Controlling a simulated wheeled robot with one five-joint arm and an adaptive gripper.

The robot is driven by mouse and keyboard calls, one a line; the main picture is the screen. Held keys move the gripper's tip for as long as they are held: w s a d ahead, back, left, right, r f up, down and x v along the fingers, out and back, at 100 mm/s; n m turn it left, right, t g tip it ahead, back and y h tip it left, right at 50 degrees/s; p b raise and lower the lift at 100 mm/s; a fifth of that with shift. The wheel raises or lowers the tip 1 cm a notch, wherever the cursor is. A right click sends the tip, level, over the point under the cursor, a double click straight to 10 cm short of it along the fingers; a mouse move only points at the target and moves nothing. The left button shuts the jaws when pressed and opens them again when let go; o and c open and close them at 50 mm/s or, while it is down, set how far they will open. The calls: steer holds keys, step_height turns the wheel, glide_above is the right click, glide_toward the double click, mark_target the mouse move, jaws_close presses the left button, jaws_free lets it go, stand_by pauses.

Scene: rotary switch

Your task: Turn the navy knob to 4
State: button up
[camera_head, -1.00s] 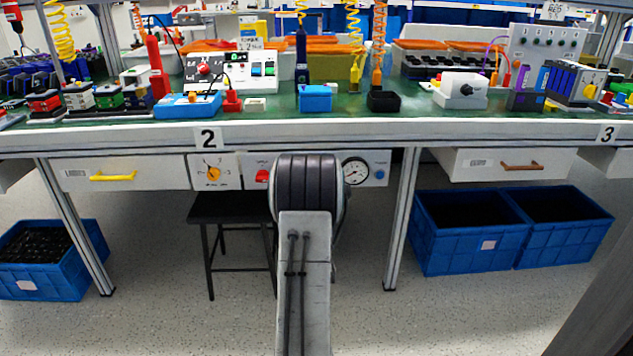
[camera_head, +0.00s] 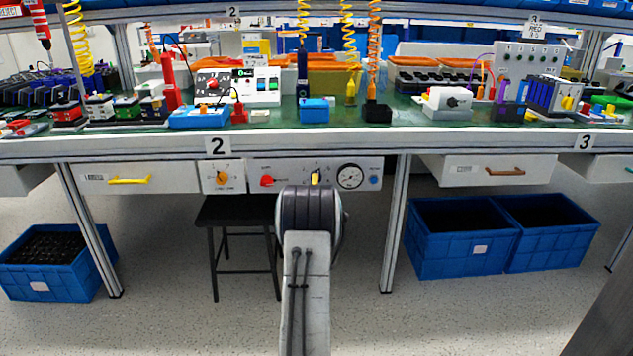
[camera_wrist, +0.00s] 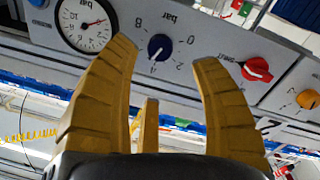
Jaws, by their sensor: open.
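The navy knob (camera_wrist: 161,47) is round and sits on a pale panel, seen upside down in the wrist view. It has a white pointer mark that slants down and left in that view. Printed figures circle it; 0 and 2 are legible on its right side, others are small or partly hidden. My gripper (camera_wrist: 165,54) is open, its yellow fingers spread on both sides of the knob, apparently without touching it. In the head view the gripper (camera_head: 315,180) shows only as a bit of yellow over my arm, and the knob is mostly hidden there.
A pressure gauge (camera_wrist: 84,24) is beside the knob, and a red knob (camera_wrist: 257,69) is on its other side. An orange knob (camera_head: 222,178) is on a separate panel. The bench top (camera_head: 340,143) overhangs the panel. A black stool (camera_head: 238,210) stands below, left of my arm.

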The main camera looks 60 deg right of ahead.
steer(key=b+x, duration=0.2)
steer(key=x, duration=0.5)
stand_by(0.5)
steer(key=shift+d, duration=0.15)
steer(key=shift+c, duration=0.4)
jaws_close()
steer(key=shift+f+n, duration=0.1)
steer(key=shift+n, duration=2.3)
steer(key=shift+o, duration=0.4)
jaws_free()
